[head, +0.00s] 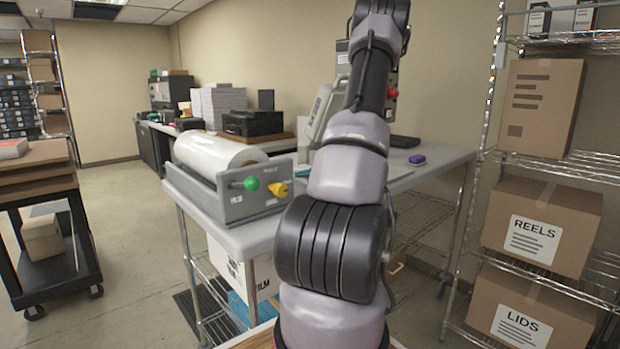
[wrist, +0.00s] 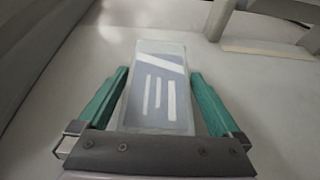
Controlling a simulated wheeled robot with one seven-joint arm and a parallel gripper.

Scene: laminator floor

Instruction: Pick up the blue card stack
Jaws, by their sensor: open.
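The blue card stack (wrist: 157,90) lies on the pale table top in the wrist view. It has a grey-blue face with white bars and a clear, pale border. My gripper (wrist: 158,73) is open, with one teal finger on the left and one on the right of the stack. The fingers run along its long sides, and small gaps seem to show. The stack's near end is hidden behind the gripper's dark crossbar. In the head view my arm blocks the stack and most of the gripper.
A film roll holder (head: 240,205) with green and yellow knobs stands on the table's left part. A purple object (head: 417,159) lies on the table to the right of my arm. A wire rack with boxes (head: 541,228) stands at right, a cart (head: 40,185) at left.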

